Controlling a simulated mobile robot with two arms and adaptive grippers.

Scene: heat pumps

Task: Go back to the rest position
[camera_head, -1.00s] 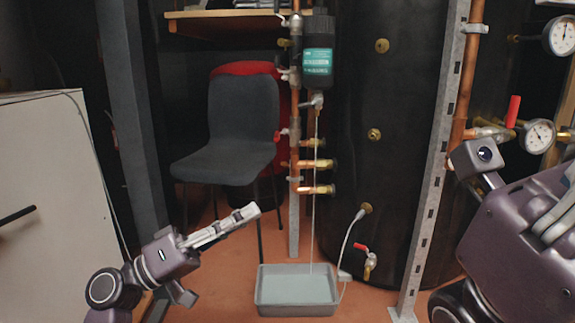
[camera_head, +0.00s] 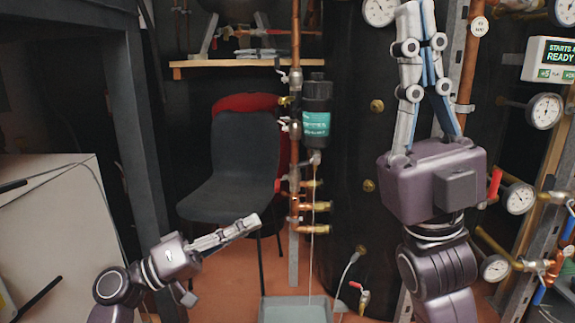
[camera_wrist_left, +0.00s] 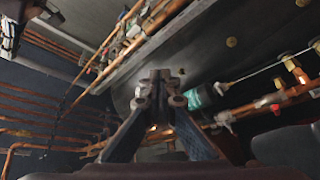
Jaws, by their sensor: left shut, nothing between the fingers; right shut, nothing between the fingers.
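My left gripper (camera_head: 256,219) is at the lower left of the head view, shut and empty, pointing right and slightly up in front of the chair. In the left wrist view its fingertips (camera_wrist_left: 160,78) meet with nothing between them. My right gripper (camera_head: 417,6) stands upright at the right of the head view, its fingers pointing up in front of the large black tank. It is shut and empty, with its tips close to the top edge of the picture.
A dark chair (camera_head: 232,165) stands behind my left gripper. Copper pipes with valves and a black bottle (camera_head: 316,115) are in the middle. A grey tray (camera_head: 295,311) is on the floor. Gauges (camera_head: 544,110) and a display (camera_head: 550,62) are at the right.

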